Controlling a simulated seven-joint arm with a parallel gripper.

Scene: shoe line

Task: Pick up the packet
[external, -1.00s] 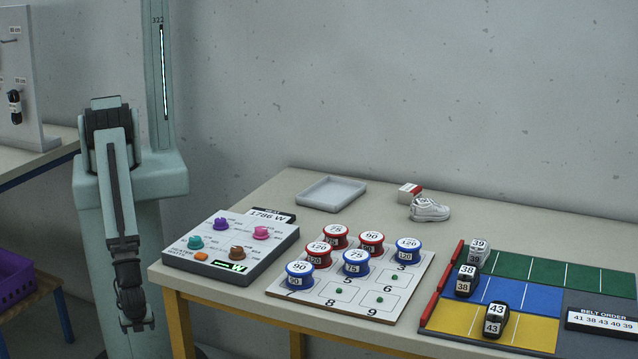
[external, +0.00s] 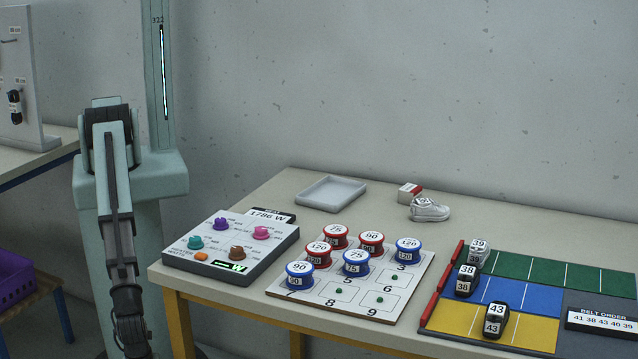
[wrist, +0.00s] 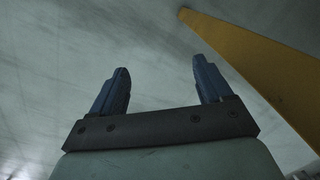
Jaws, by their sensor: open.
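A small red and white box (external: 410,191) stands on the table behind a white shoe (external: 429,209). It is the only packet-like thing that I can make out, and I cannot tell if it is the packet. My gripper (wrist: 161,78) is open and empty in the wrist view, with floor behind its fingers. In the external view my arm hangs down left of the table, far from the box, and the fingers cannot be made out there.
The table (external: 300,180) holds a grey tray (external: 331,206), a knob panel (external: 230,276), a numbered spool board (external: 420,285) and coloured lanes with several small shoes. A yellow post (wrist: 255,60) crosses the wrist view. A purple crate (external: 14,285) is at left.

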